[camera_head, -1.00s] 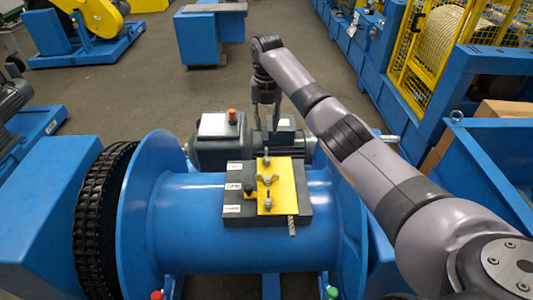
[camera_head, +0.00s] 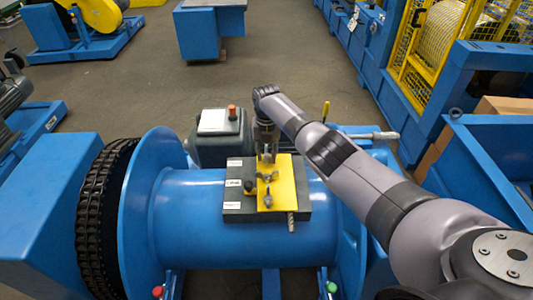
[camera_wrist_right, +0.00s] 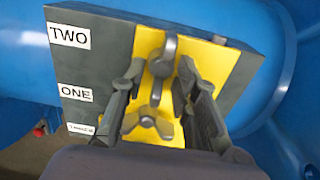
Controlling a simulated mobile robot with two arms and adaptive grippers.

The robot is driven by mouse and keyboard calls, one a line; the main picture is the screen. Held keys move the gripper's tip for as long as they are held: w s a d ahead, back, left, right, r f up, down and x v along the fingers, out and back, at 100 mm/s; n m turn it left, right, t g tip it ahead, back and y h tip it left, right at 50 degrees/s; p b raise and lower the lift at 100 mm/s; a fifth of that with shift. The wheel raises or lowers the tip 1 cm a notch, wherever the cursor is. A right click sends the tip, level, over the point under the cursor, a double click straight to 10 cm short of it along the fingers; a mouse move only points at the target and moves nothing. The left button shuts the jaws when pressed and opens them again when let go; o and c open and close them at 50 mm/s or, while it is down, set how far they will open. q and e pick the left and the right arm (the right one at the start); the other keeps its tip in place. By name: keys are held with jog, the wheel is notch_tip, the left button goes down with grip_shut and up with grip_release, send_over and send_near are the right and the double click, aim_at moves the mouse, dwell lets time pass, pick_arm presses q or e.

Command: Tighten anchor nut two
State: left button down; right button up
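A dark grey anchor block (camera_head: 237,208) with a yellow plate (camera_head: 283,168) sits on top of the blue drum. Several metal nuts stand along the plate; a winged one (camera_head: 267,179) shows near the middle. My right gripper (camera_head: 267,155) is over the far end of the plate. In the right wrist view, my right gripper (camera_wrist_right: 161,65) is open, with one finger on each side of an upper wing nut (camera_wrist_right: 163,62), near the label TWO (camera_wrist_right: 69,37). I cannot tell whether the fingers touch it. Another wing nut (camera_wrist_right: 148,121) shows lower. My left gripper is not in view.
The blue drum (camera_head: 200,232) has a flange on each side and a black chain (camera_head: 100,220) at the left. A grey motor (camera_head: 215,150) stands behind it. A grey lever (camera_head: 375,135) and a yellow-handled one (camera_head: 326,110) are beyond the right side.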

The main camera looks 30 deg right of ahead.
jog(key=shift+c, duration=0.5)
grip_shut()
